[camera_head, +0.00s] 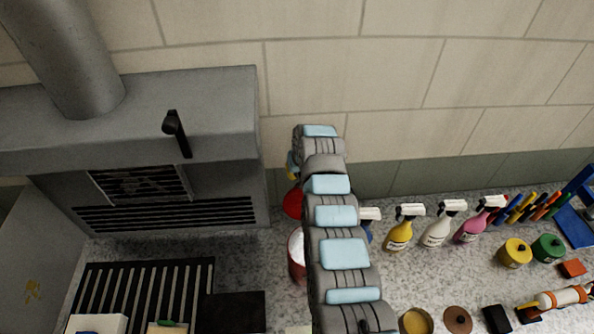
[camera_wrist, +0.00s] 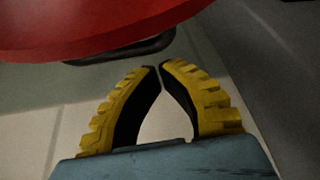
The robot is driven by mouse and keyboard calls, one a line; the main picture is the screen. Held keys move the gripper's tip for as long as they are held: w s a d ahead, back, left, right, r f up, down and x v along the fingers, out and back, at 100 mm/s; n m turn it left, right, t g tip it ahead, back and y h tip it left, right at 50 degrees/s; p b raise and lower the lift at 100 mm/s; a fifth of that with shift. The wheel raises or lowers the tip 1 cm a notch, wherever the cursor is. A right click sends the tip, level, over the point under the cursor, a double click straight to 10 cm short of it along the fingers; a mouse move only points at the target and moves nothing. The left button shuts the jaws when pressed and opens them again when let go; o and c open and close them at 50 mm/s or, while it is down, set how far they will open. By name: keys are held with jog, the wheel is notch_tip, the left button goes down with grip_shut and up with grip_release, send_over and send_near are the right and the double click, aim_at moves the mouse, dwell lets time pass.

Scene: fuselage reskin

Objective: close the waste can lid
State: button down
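The red waste can (camera_head: 297,262) stands on the counter, partly hidden behind my arm, with a pale inside or rim showing. Its red lid (camera_head: 293,203) is up behind the can, near the wall, and looks open. In the wrist view the red lid (camera_wrist: 85,28) fills the upper left, with a dark loop-like bar (camera_wrist: 150,47) at its lower edge. My gripper (camera_wrist: 160,67) has yellow ribbed fingers with black pads; the tips come together with nothing seen between them. They are just below the bar, and I cannot tell if they touch it. In the head view my gripper (camera_head: 291,166) is mostly hidden.
Spray bottles (camera_head: 437,224) stand right of my arm, with markers (camera_head: 533,207) and yellow and green pots (camera_head: 515,252) further right. A grey hood (camera_head: 130,150) and a grill (camera_head: 140,285) are at the left. The tiled wall (camera_head: 350,75) is close behind.

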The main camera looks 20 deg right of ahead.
jog(key=shift+s+r+p, duration=0.2)
jog(key=shift+s+p, duration=0.05)
jog(key=shift+s, duration=0.2)
jog(key=shift+s+r+p, duration=0.2)
jog(key=shift+s, duration=0.25)
jog(key=shift+s+f, duration=0.1)
jog(key=shift+s+a+r+t+b, duration=0.1)
jog(key=shift+s+r+t+b, duration=0.3)
jog(key=shift+t, duration=0.3)
dwell(0.5)
